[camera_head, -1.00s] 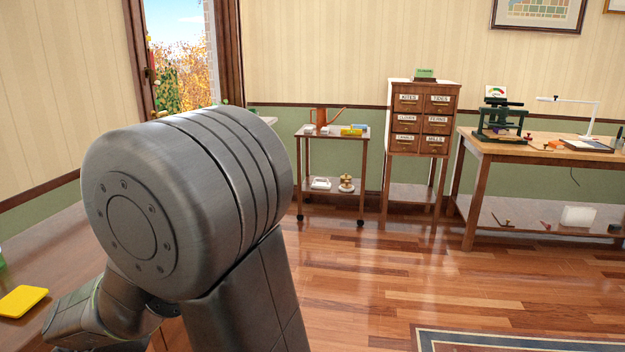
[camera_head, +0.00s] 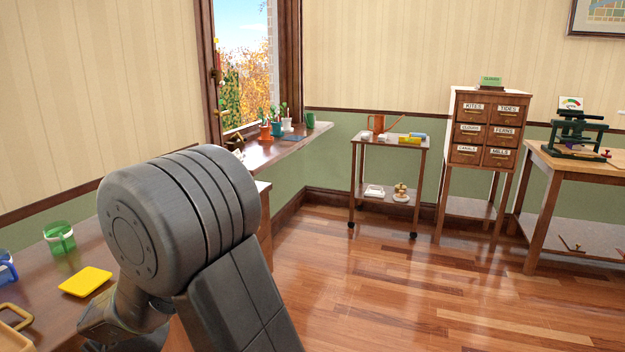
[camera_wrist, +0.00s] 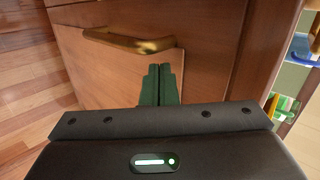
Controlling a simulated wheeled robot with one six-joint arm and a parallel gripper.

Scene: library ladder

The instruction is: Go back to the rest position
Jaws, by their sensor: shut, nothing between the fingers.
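My gripper (camera_wrist: 160,72) shows in the wrist view with its two dark green fingers together and nothing between them. The fingers point at a wooden drawer front (camera_wrist: 212,60); I cannot tell whether they touch it. A brass handle (camera_wrist: 130,40) is on that front, above and to the left of the fingertips. In the head view my own arm fills the lower left and middle, and the gripper itself is hidden there.
A wooden counter (camera_head: 32,262) at left holds a yellow tray (camera_head: 85,281) and a green cup (camera_head: 59,237). A trolley (camera_head: 388,140), a labelled drawer cabinet (camera_head: 488,130) and a workbench (camera_head: 585,170) stand at back. The wooden floor (camera_head: 400,290) is clear.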

